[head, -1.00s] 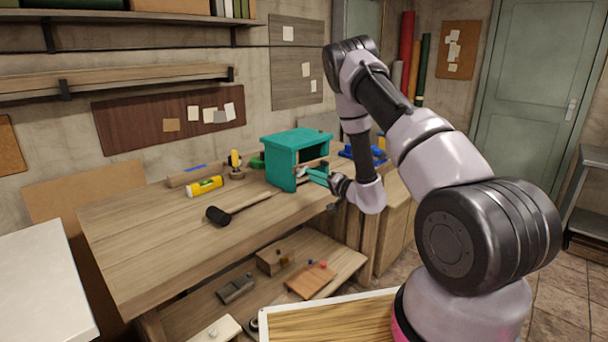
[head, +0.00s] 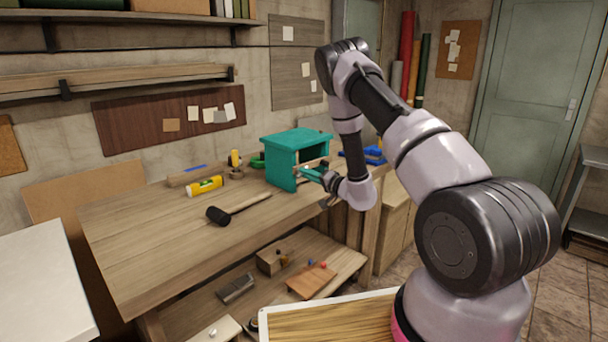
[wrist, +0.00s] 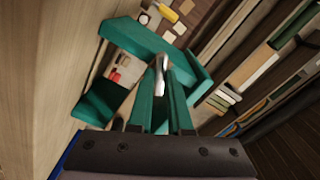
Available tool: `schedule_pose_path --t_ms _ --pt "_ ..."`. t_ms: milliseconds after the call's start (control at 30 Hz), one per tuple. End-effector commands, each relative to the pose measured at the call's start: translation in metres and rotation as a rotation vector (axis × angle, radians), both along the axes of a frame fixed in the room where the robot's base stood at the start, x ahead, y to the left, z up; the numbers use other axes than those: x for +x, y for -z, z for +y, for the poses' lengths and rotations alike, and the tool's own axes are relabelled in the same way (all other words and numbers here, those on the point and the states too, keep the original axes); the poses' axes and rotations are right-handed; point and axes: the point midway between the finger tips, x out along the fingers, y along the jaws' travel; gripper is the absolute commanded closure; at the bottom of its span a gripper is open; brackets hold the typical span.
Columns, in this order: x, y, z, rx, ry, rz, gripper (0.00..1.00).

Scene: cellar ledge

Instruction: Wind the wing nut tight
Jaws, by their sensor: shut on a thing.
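A teal open-fronted box (head: 281,167) stands near the right end of the workbench. In the wrist view the box (wrist: 143,37) appears tilted, with its hollow in view. A pale metal wing nut (wrist: 161,76) shows between my fingertips, partly covered by them. My gripper (wrist: 160,72) has teal fingers and is shut on the wing nut at the box. In the head view my gripper (head: 304,169) reaches the front of the box from the right; the wing nut is too small to make out there.
A black-headed mallet (head: 219,215) lies on the workbench (head: 150,237) left of the box. Blue items (head: 374,154) sit right of the box, near my arm. The bench's left front is clear.

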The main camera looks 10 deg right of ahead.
Motion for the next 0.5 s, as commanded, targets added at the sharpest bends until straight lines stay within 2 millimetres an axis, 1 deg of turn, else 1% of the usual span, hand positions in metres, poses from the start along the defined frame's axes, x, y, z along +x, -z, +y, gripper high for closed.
schedule_pose_path --t_ms 67,100,400,500 --pt "-0.0002 0.0002 0.0001 0.000 -0.001 0.000 1.00" --pt "-0.0002 0.0002 0.0001 0.000 -0.001 0.000 0.68" --pt "-0.0004 0.0002 -0.0004 -0.001 0.000 0.001 0.68" --pt "-0.0043 0.0003 -0.0040 0.000 0.002 0.002 0.68"
